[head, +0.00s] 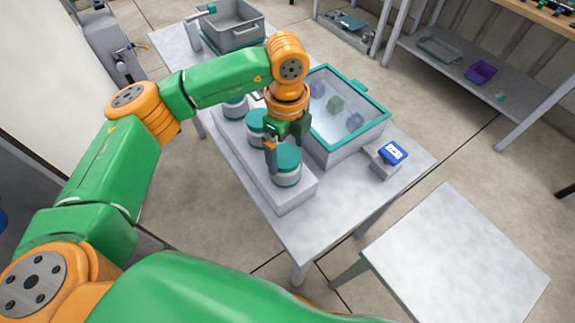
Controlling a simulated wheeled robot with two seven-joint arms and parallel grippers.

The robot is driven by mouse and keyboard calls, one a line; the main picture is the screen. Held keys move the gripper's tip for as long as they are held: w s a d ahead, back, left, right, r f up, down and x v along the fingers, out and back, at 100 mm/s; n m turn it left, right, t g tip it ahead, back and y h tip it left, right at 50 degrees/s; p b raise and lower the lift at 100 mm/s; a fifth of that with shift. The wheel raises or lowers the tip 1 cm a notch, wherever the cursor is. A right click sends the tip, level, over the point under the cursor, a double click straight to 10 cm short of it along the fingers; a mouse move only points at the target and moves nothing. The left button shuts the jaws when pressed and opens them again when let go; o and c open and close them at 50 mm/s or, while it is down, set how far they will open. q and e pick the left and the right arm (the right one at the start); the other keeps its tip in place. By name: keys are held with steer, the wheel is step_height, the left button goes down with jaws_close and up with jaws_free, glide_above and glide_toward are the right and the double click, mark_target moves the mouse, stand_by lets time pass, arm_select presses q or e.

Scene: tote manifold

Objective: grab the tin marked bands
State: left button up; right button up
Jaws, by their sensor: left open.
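Three tins with teal lids and pale bodies show in a row on a long grey block (295,200). The nearest tin (288,178) is at the block's front end. The middle tin (254,128) and the far tin (235,107) are partly covered by my arm and gripper. I cannot read any marking, so I cannot tell which tin is marked bands. My left gripper (285,143) is open and points down at the nearest tin, with one finger by the left side of its lid. I cannot tell whether it touches. My right gripper is out of view.
A teal-rimmed tote (375,129) with a clear top and several coloured pieces inside stands right of the tins. A blue labelled item (393,152) sits on a small grey block. A grey bin (238,32) is at the far end. A bare table (455,250) stands at right.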

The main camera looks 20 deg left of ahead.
arm_select(q)
step_height(320, 180, down, 6)
steer(key=shift+s+a+p, duration=0.15)
steer(key=shift+p, duration=0.8)
steer(key=c, duration=1.2)
